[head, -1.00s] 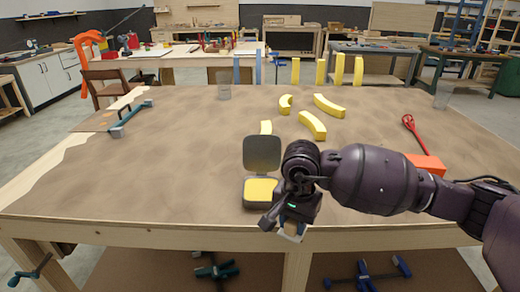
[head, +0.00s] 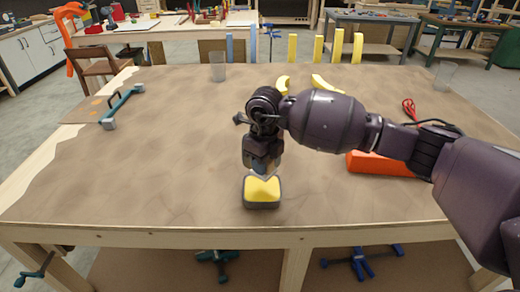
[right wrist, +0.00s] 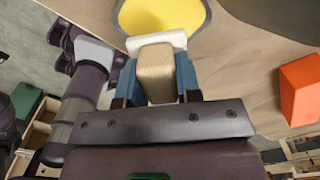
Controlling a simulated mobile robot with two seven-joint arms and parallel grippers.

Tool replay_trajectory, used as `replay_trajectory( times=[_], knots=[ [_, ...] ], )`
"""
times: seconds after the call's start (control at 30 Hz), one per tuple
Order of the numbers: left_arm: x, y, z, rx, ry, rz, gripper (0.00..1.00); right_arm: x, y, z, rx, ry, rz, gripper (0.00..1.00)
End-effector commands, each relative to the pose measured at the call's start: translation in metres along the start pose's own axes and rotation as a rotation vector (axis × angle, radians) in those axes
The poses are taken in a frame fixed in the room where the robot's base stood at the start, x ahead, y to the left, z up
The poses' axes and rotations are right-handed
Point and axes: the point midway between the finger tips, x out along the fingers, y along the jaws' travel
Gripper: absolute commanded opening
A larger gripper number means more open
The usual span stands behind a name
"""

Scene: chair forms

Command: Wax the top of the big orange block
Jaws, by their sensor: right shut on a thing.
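My right gripper (head: 262,172) hangs over a small dark tin (head: 262,205) filled with yellow wax (head: 262,189). In the right wrist view its blue fingers (right wrist: 157,82) are shut on a wooden applicator block (right wrist: 155,72) with a white pad (right wrist: 156,44) at its end. The pad is at the edge of the yellow wax (right wrist: 165,12); I cannot tell if it touches. The big orange block (head: 382,163) lies to the right, partly behind my right arm, and shows in the right wrist view (right wrist: 301,90). My left gripper is not in view.
A teal clamp (head: 122,105) lies at the left and a clear cup (head: 217,66) stands at the back. Yellow curved pieces (head: 325,84) lie behind my arm. A red tool (head: 409,108) is beyond the orange block. The left middle of the table is clear.

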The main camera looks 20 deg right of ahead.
Motion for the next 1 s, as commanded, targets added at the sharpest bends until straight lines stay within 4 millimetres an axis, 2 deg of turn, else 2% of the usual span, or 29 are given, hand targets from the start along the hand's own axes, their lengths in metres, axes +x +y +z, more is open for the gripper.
replay_trajectory(
  times=[0.13, 0.37, 1.0],
  knots=[
    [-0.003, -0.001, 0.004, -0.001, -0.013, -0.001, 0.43, -0.003, -0.001, 0.003, 0.09, 0.003, 0.0, 0.13],
    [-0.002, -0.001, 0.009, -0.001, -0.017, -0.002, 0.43, 0.004, 0.0, 0.004, 0.111, 0.004, 0.001, 0.13],
    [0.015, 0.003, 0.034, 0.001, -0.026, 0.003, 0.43, 0.056, -0.001, 0.003, 0.109, 0.006, 0.002, 0.13]
  ],
)
